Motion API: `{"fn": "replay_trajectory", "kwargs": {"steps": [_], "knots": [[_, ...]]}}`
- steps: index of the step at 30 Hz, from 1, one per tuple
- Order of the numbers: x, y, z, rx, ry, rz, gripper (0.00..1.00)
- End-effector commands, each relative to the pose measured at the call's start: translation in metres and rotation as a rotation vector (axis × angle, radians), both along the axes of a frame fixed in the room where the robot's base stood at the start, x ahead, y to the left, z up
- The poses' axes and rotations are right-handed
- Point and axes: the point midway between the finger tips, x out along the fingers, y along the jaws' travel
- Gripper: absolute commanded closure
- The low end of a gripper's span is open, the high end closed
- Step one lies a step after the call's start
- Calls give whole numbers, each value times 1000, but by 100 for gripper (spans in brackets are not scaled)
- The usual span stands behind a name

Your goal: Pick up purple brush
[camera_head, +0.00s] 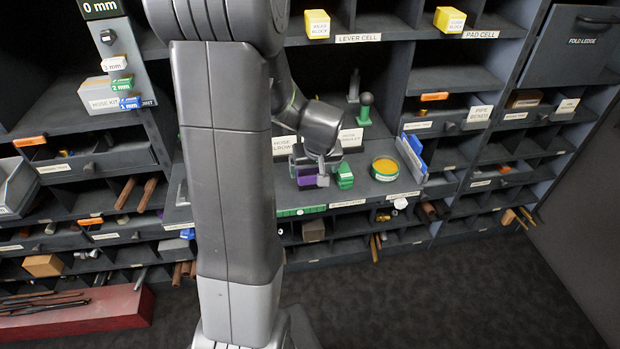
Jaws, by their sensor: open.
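A small purple item (308,181), seemingly the purple brush, is on the pull-out shelf at the centre. It is partly hidden behind and under my gripper, so its full shape cannot be made out. My gripper (322,178) is open and points down at the purple item's right side. One grey finger overlaps the purple item in the picture. I cannot tell whether they touch. A green item (345,177) stands just right of the gripper.
A round green tin with an orange top (385,168) stands to the right, beside a blue and white upright piece (413,155). White labelled boxes (351,138) stand behind my gripper. Dark bins surround the shelf. The floor (430,300) at front right is clear.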

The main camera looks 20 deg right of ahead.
Motion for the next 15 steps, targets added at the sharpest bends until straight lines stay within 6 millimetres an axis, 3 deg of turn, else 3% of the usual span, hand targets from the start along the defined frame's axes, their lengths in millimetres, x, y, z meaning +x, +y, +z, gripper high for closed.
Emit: {"fn": "replay_trajectory", "kwargs": {"steps": [6,15], "knots": [[6,1,-9,1,1,1,11],[24,2,-41,1,1,1,11]]}}
